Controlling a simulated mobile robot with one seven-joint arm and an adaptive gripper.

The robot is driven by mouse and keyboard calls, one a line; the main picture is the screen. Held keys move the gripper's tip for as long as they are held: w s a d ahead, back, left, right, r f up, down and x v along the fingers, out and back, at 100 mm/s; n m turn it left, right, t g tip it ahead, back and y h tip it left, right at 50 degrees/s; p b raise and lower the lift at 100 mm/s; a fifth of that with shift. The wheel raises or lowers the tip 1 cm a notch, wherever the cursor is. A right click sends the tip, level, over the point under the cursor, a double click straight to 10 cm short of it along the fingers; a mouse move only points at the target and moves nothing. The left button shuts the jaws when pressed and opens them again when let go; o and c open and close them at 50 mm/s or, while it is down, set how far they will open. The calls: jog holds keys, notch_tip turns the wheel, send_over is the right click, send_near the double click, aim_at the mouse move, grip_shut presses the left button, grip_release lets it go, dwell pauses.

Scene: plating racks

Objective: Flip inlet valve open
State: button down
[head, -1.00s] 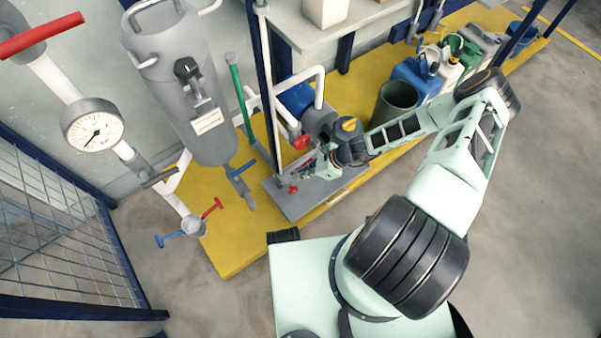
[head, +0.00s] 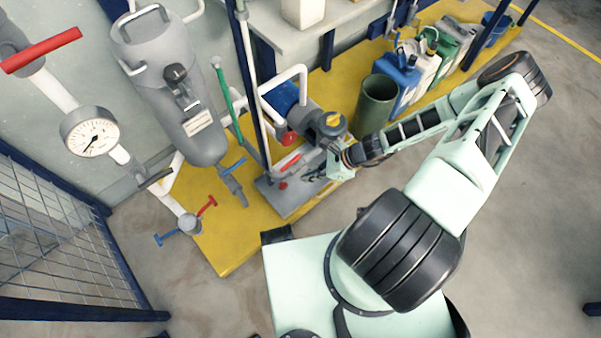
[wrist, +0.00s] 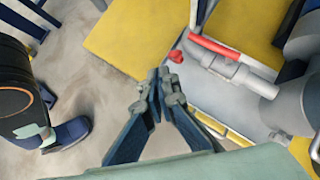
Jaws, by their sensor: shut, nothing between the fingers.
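A valve with a red lever handle (wrist: 215,46) sits on the grey pipe (wrist: 236,72) leading into the pump (wrist: 300,105) in the wrist view. The lever looks roughly in line with that pipe. It also shows in the head view as a red lever (head: 289,163) beside the pump. My gripper (wrist: 160,76) is shut and empty, its fingertips together and apart from the lever, to its left in the wrist view. In the head view my gripper (head: 318,172) is low by the pump, to the right of the lever.
A small red knob (wrist: 176,56) is close to my fingertips. The grey pump plinth (head: 296,202) stands on a yellow platform (head: 232,232). A dark green bin (head: 376,103) and several canisters stand behind my arm. A blue post and white pipes rise left of the pump.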

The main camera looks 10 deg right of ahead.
jog(key=shift+s+d+r, duration=0.35)
jog(key=shift+s+r, duration=0.2)
jog(key=shift+r, duration=0.2)
